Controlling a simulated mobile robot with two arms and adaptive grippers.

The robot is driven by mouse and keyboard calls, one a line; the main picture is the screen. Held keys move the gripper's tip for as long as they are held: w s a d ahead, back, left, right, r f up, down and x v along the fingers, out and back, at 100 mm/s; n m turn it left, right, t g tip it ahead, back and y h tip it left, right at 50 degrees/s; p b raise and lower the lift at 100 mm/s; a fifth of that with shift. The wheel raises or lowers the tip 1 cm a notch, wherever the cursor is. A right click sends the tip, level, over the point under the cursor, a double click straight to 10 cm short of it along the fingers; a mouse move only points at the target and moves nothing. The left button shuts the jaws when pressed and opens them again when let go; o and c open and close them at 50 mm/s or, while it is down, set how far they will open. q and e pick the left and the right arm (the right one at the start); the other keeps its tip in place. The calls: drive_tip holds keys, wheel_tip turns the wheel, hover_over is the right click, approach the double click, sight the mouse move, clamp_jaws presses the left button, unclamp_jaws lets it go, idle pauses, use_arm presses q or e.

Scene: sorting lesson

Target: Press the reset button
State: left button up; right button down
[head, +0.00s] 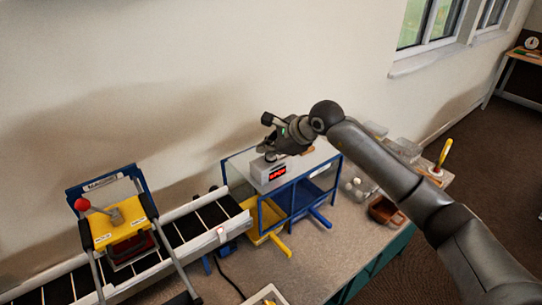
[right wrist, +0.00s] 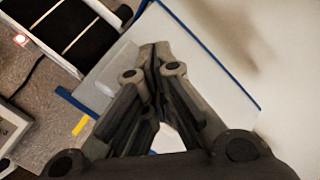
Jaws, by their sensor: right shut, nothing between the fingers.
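A small light grey box with a red lit display (head: 277,171) sits on top of the blue-framed stand (head: 262,210). My right gripper (head: 271,156) is shut and empty, pointing down at the top of this box. In the right wrist view its closed fingertips (right wrist: 155,52) are over a pale surface. I cannot tell whether the fingertips touch the box. No reset button can be made out clearly; the fingers hide part of the box top. My left gripper is not in view.
A conveyor with a black belt (head: 190,225) runs to the stand from the lower left. A yellow lever station (head: 118,226) with a red knob straddles it. Yellow and blue trays lie under the stand.

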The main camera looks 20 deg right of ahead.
sight(269, 158)
drive_tip(key=shift+r+p, duration=0.35)
drive_tip(key=shift+r, duration=0.45)
drive_tip(key=shift+r+p, duration=1.2)
drive_tip(key=shift+r, duration=1.3)
